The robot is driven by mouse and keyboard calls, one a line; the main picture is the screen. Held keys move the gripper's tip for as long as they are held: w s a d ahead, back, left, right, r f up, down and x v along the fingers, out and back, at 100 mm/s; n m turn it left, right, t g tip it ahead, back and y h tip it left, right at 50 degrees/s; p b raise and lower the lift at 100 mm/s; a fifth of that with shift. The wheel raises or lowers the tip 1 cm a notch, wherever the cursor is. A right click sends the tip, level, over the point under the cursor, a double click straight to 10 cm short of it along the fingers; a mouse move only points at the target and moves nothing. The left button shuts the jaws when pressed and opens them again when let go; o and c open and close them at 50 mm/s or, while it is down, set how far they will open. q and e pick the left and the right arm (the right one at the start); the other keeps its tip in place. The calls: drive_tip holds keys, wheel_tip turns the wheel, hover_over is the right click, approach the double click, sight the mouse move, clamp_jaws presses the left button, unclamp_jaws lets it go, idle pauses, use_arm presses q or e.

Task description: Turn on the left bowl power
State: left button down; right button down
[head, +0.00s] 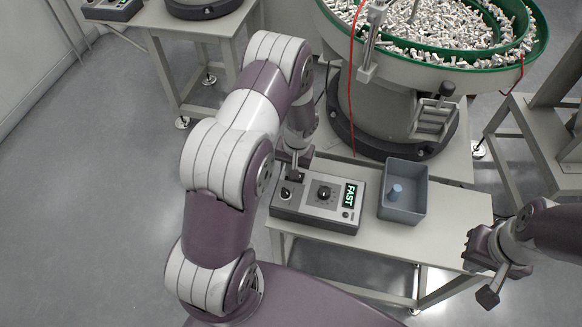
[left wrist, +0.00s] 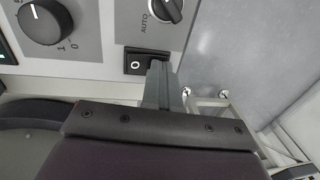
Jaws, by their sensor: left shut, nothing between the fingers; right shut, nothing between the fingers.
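My right gripper (head: 488,296) is shut and empty, right of the table.
A feeder bowl (head: 538,48) with a green rim, full of small white parts, stands behind the box. Another control box (head: 112,9) stands at far left. Open floor lies left.

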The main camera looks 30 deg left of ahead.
use_arm(q)
drive_tip(key=shift+d, duration=0.1)
drive_tip(key=shift+w+d, duration=0.1)
drive_tip(key=shift+d, duration=0.2)
drive_tip(key=shift+w+d+r, duration=0.1)
drive_tip(key=shift+d+r, duration=0.05)
drive_tip(key=shift+d, duration=0.25)
drive_tip(key=r+p, duration=0.2)
drive_tip(key=r, duration=0.1)
drive_tip(key=r+p, duration=0.2)
drive_tip(key=shift+a+r, duration=0.1)
drive_tip(key=shift+a, duration=0.25)
wheel_tip(320, 180, up, 9)
drive_tip(key=a, duration=0.1)
drive_tip(key=shift+s+b, duration=0.25)
drive_tip(key=shift+b, duration=0.1)
